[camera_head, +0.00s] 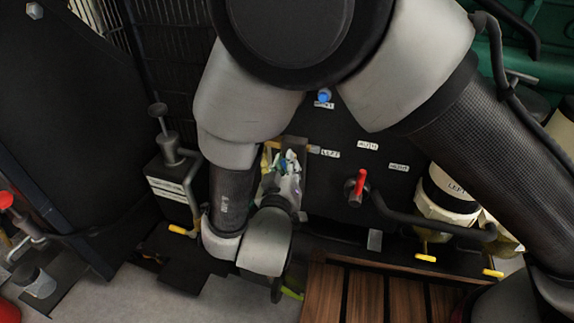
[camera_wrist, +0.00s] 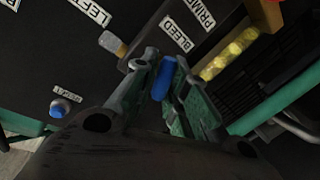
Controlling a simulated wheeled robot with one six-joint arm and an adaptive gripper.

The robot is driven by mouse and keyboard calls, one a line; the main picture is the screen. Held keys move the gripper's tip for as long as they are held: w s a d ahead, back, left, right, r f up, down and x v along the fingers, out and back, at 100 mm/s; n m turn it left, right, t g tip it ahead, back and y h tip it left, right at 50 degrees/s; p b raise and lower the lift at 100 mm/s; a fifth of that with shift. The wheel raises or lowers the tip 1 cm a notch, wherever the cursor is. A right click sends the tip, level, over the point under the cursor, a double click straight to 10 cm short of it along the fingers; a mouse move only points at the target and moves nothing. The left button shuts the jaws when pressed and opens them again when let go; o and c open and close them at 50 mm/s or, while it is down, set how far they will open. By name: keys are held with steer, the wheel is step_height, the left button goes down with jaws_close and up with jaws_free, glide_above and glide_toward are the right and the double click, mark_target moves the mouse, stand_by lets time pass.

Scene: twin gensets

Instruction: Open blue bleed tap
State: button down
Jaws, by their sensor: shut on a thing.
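The blue bleed tap (camera_wrist: 163,79) shows in the wrist view as a short blue handle, just below the white BLEED label (camera_wrist: 175,33) on the dark panel. My gripper (camera_wrist: 165,73) has its two fingers on either side of the blue handle and is shut on it. The handle's base and pivot are hidden by the fingers.
Another blue knob (camera_head: 324,96) sits on the panel; a blue knob with a label also shows at the wrist view's lower left (camera_wrist: 60,107). A yellow part (camera_wrist: 230,55) lies right of the fingers.

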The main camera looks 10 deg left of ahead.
steer(key=shift+a, duration=0.2)
steer(key=c, duration=1.5)
jaws_free()
steer(key=shift+s, duration=0.1)
steer(key=s, duration=0.8)
steer(key=s+d+r, duration=0.1)
steer(key=s, duration=0.2)
steer(key=shift+s+d, duration=0.1)
steer(key=shift+s, duration=0.3)
